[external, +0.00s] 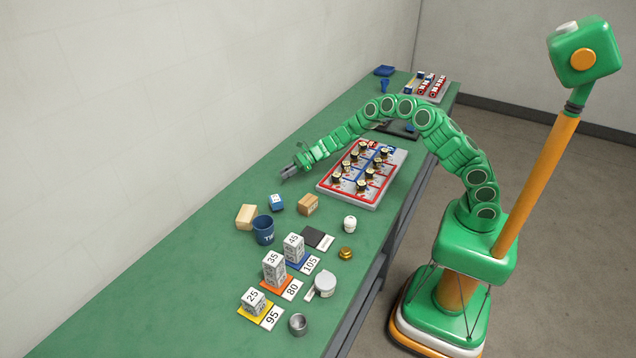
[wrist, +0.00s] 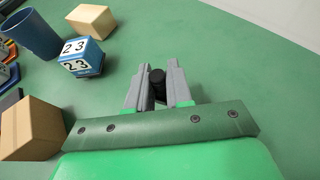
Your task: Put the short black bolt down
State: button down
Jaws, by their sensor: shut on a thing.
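My gripper (external: 288,172) is over the green bench, to the left of the grey pump panel in the external view. In the wrist view its two grey fingers (wrist: 157,88) are shut on the short black bolt (wrist: 157,76), whose dark round end shows between the fingertips. The rest of the bolt is hidden by the fingers and the mount. The bolt is too small to make out in the external view. I cannot tell how high it is above the green bench top (wrist: 230,70).
A blue cube with numbers (wrist: 80,57), a wooden block (wrist: 91,22), a blue cup (wrist: 32,33) and a brown box (wrist: 30,130) stand left of my gripper in the wrist view. The panel (external: 364,174) lies to the right in the external view. The bench beyond the fingertips is clear.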

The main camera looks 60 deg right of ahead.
aim_at(286, 184)
jog(key=shift+w+a+f, duration=0.15)
jog(key=shift+w+f, duration=0.3)
jog(key=shift+f, duration=1.6)
jog(key=shift+f, duration=0.2)
jog(key=c, duration=1)
grip_release()
jog(key=shift+r, duration=0.1)
